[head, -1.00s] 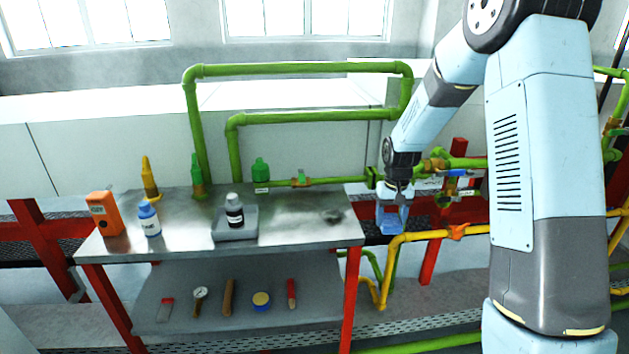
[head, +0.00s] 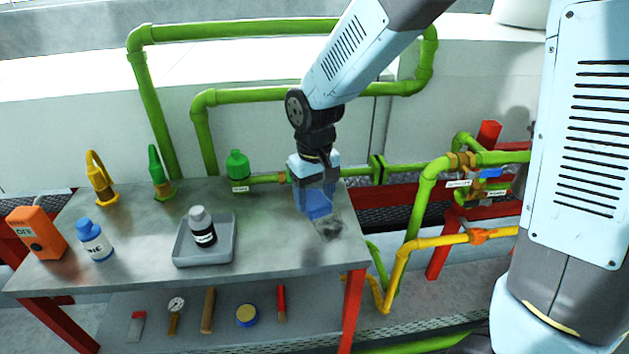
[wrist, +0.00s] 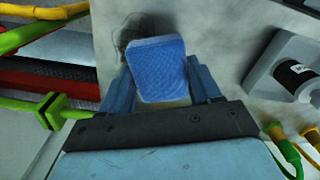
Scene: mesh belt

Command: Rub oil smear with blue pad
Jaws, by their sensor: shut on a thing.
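The blue pad (wrist: 158,68) is held between the two fingers of my gripper (wrist: 160,85) in the wrist view. In the head view my gripper (head: 317,196) points down over the right end of the metal table, with the blue pad (head: 318,207) at its tips. The oil smear (head: 328,228) is a dark grey patch on the tabletop, just in front of the pad. It also shows in the wrist view (wrist: 130,32), partly hidden behind the pad. I cannot tell whether the pad touches the table.
A grey tray (head: 180,254) with a black-and-white bottle (head: 202,228) stands left of my gripper. A blue-capped bottle (head: 95,242) and an orange device (head: 37,232) are farther left. Green pipes (head: 290,28) rise behind the table. Several tools lie on the lower shelf (head: 190,335).

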